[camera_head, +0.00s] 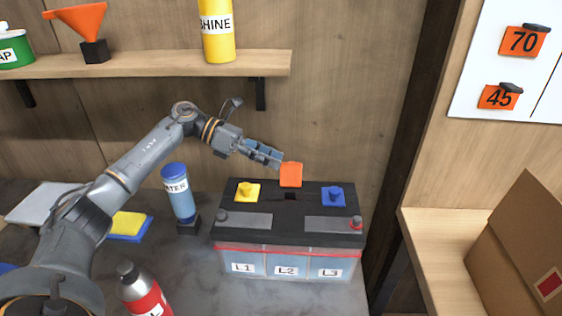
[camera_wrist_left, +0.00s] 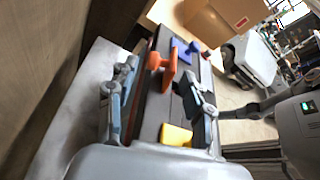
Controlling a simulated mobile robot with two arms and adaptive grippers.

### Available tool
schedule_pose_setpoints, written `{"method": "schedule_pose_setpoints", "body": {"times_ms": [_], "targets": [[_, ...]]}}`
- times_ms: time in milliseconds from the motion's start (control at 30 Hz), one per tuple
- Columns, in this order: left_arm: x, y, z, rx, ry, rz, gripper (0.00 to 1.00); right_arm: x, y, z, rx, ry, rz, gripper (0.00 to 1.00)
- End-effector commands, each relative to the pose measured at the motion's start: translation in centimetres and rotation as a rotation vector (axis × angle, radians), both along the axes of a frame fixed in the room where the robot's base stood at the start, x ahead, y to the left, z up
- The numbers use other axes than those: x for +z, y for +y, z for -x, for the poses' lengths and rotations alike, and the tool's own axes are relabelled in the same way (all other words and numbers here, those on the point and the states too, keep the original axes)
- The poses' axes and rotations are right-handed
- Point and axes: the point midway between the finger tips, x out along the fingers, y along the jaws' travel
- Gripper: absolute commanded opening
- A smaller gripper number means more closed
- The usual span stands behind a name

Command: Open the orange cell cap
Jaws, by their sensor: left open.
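The black-topped battery (camera_head: 287,213) stands on the grey bench, its front labelled L1, L2 and L3. The orange cell cap (camera_head: 290,174) stands raised on edge at the back of the middle cell. A dark opening shows in the battery top in front of it. The cap also shows in the left wrist view (camera_wrist_left: 163,67). My left gripper (camera_head: 277,159) is open just left of and above the cap; in the wrist view its spread fingers (camera_wrist_left: 157,100) point towards the cap, with none visibly closed on it. My right gripper is not seen.
A yellow cap (camera_head: 247,191) and a blue cap (camera_head: 333,196) lie flat either side of the middle cell. A blue WATER bottle (camera_head: 179,192) and a red-labelled bottle (camera_head: 143,290) stand left of the battery. A shelf (camera_head: 160,65) runs above; a cardboard box (camera_head: 525,245) is right.

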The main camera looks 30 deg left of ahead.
Motion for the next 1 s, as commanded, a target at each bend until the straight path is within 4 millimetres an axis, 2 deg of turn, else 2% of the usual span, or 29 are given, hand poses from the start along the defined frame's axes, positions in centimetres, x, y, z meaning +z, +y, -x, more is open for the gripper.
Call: {"method": "schedule_pose_setpoints", "body": {"times_ms": [33, 200, 400, 600, 1000], "targets": [[0.4, 1.2, 0.3, 0.005, 0.0, -0.002, 0.51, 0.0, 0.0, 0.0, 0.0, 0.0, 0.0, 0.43], [1.8, 4.4, 1.3, 0.004, 0.0, -0.001, 0.51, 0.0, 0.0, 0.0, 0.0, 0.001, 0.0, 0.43], [2.9, 7.0, 2.1, 0.002, 0.0, 0.0, 0.51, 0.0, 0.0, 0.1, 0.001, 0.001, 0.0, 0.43], [3.2, 7.9, 2.4, -0.001, -0.001, 0.001, 0.51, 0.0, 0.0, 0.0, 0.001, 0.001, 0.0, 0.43], [3.2, 7.9, 2.4, 0.0, 0.0, 0.0, 0.51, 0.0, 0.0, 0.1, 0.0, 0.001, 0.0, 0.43]]}}
